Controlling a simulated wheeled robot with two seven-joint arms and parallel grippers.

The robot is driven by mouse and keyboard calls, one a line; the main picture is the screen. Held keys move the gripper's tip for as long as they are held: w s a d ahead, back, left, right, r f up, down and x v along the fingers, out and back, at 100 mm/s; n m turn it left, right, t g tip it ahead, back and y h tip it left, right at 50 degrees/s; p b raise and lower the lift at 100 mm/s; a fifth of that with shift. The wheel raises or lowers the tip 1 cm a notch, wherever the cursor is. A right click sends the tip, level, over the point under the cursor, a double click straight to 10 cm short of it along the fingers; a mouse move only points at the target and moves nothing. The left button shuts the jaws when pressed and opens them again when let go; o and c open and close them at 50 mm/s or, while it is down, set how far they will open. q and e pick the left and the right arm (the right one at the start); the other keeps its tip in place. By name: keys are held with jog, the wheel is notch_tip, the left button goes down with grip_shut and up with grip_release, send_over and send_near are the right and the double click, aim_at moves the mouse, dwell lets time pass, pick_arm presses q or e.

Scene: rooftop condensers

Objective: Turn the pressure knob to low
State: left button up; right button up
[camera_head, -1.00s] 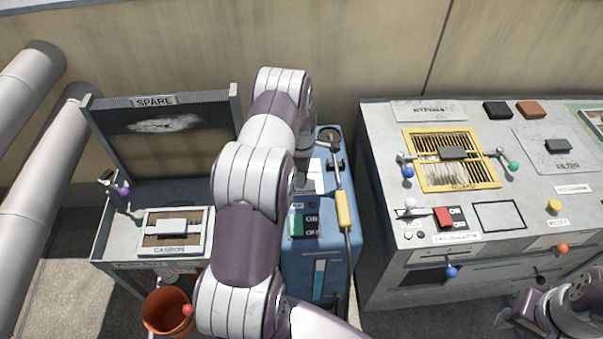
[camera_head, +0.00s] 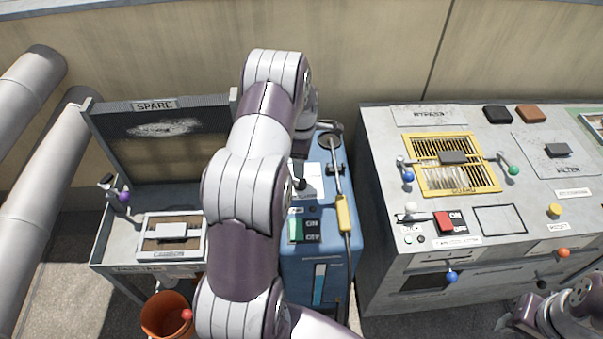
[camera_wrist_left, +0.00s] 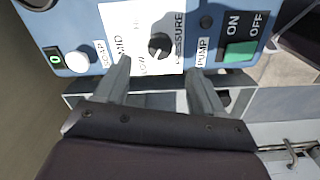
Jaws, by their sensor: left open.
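The black pressure knob (camera_wrist_left: 159,44) sits on a white plate (camera_wrist_left: 178,60) marked LOW, MID and PRESSURE in the left wrist view. A small pale mark shows on the knob, but I cannot tell surely which label it points to. My left gripper (camera_wrist_left: 158,68) is open, its fingers on either side of and just short of the knob, apart from it. In the head view my left arm covers most of the gripper; the white plate (camera_head: 314,180) shows beside it on the blue machine (camera_head: 335,262). My right gripper (camera_head: 512,322) is at the lower right, its jaws unclear.
A green pump switch (camera_wrist_left: 240,50) and a white soap button (camera_wrist_left: 77,61) flank the knob. A yellow-handled wand (camera_head: 344,212) stands along the machine's right side. A grey cabinet (camera_head: 385,270) is to the right, a spare-parts cart (camera_head: 105,235) to the left.

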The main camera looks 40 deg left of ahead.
pick_arm(q)
jog(key=shift+r, duration=2.4)
